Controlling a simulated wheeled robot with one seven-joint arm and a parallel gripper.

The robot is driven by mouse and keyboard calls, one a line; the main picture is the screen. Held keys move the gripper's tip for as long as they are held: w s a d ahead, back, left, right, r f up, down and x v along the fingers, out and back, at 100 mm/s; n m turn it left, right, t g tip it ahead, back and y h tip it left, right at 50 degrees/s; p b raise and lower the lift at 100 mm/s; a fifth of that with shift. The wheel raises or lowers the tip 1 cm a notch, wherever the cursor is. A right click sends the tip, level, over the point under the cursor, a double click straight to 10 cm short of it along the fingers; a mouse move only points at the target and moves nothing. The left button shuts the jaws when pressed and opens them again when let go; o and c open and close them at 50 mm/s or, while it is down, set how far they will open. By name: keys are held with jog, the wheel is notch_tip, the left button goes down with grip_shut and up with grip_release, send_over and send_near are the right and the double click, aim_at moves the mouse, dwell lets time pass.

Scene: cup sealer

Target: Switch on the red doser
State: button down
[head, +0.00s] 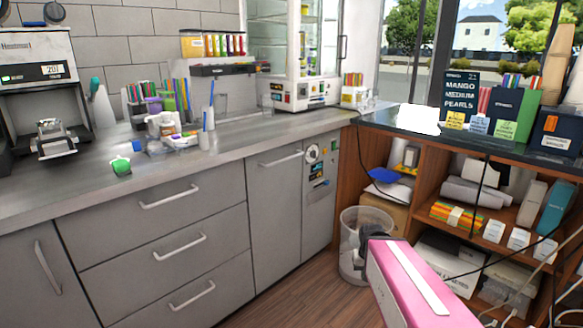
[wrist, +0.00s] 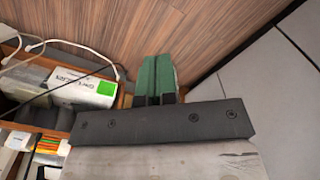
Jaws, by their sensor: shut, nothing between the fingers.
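I cannot pick out a red doser for certain in either view. My gripper (wrist: 157,68) shows green fingers in the wrist view, shut and empty, pointing over the wooden floor. In the head view my pink arm is low at the right, well away from the counter, and its fingers cannot be made out there.
A grey counter (head: 60,190) with drawers runs along the left and back. A silver machine (head: 40,75) with a lit display stands at its left end. A clear bin (head: 355,240) and an open wooden shelf unit (head: 430,180) stand at the right. Brown floor is clear in front.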

jog(key=shift+d, duration=0.45)
